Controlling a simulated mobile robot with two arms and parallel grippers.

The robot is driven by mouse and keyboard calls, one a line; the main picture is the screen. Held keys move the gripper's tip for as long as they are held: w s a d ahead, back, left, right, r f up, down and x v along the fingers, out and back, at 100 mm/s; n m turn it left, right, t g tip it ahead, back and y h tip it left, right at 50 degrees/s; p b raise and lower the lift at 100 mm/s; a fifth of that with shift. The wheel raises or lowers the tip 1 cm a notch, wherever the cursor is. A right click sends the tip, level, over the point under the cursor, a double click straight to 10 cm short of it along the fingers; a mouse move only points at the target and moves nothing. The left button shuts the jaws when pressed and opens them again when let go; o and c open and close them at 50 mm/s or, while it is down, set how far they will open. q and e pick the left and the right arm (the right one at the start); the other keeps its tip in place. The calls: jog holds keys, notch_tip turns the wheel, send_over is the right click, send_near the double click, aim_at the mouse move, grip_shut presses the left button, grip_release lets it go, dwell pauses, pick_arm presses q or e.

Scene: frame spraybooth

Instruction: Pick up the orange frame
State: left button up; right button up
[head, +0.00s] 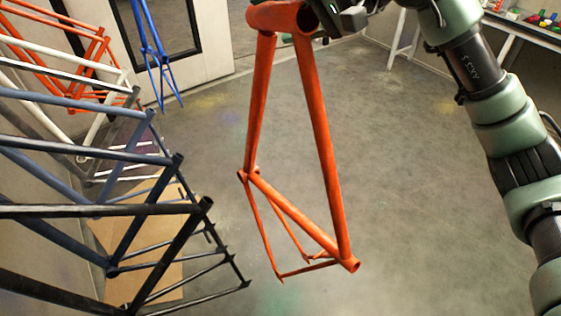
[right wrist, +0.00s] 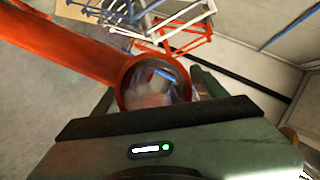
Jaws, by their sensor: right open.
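The orange frame (head: 322,130) hangs in the middle of the head view, its thick tube at the top and its thin stays pointing down. My right gripper (head: 335,16) is at the frame's top end, partly cut off by the picture's upper edge. In the right wrist view, the round open end of an orange tube (right wrist: 128,88) sits close in front of my right gripper, with green finger parts on both sides of it. The right jaws are open; I cannot tell whether they touch the tube. My left gripper is not in view.
Several black, blue-grey and white frames (head: 150,208) hang along the left. A blue frame (head: 153,50) hangs near the door at the back, and another orange frame (head: 90,58) at upper left. Cardboard (head: 130,240) lies under them. The grey floor (head: 420,200) is clear.

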grip_shut()
jog(key=shift+r, duration=0.35)
jog(key=shift+w, duration=0.15)
